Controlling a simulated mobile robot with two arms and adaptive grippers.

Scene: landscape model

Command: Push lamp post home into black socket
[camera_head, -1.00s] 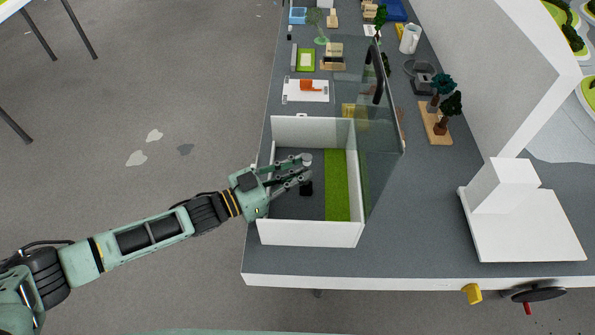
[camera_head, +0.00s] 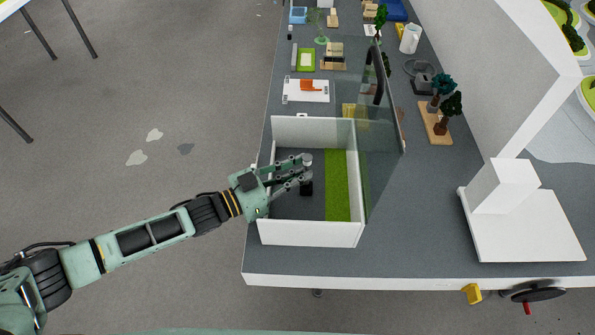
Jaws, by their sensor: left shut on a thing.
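My left gripper (camera_head: 302,171) reaches from the left over the wall of a white open-topped box (camera_head: 310,232). It is shut on the lamp post (camera_head: 308,160), whose pale round top shows at the fingertips. The black socket (camera_head: 306,189) is on the grey floor of the box, just below the fingers in the picture. The lower end of the post is hidden by the fingers, so I cannot tell how deep it sits in the socket. My right gripper is not in view.
A green grass strip (camera_head: 338,187) lies along the box's right side. A tilted clear panel (camera_head: 385,150) stands at the right of the box. Model trees on a wooden base (camera_head: 436,133) and a white stepped block (camera_head: 520,225) are further right.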

